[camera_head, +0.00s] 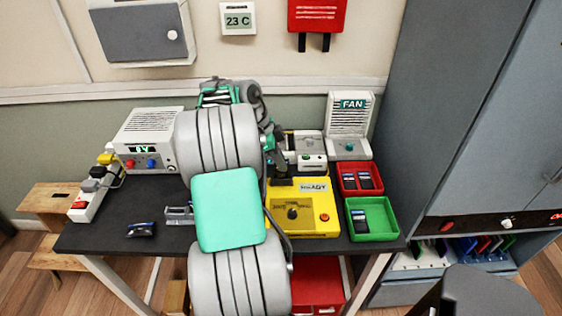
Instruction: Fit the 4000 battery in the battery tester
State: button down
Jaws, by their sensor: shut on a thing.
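The yellow tester (303,215) stands right of centre on the dark table, with a display that seems to read READY, a dark knob and a red button. My gripper (279,171) is at the tester's back left edge, partly hidden behind my own arm. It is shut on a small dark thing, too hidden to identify. I cannot tell whether that thing touches the tester. Dark batteries lie in the red tray (346,181), and one battery (361,214) lies in the green tray (385,232). No battery label is readable, so I cannot pick out the 4000 one.
A white device (312,161) stands behind the tester, and a FAN unit (349,120) behind the red tray. A white power supply (148,142) and a power strip (93,192) are at left. A small dark packet (141,230) lies front left. My arm covers the table's middle.

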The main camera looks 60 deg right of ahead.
jog(key=shift+f+b, duration=0.55)
jog(key=shift+f, duration=0.15)
jog(key=shift+f, duration=0.2)
jog(key=c, duration=1.5)
grip_release()
jog(key=shift+r, duration=0.1)
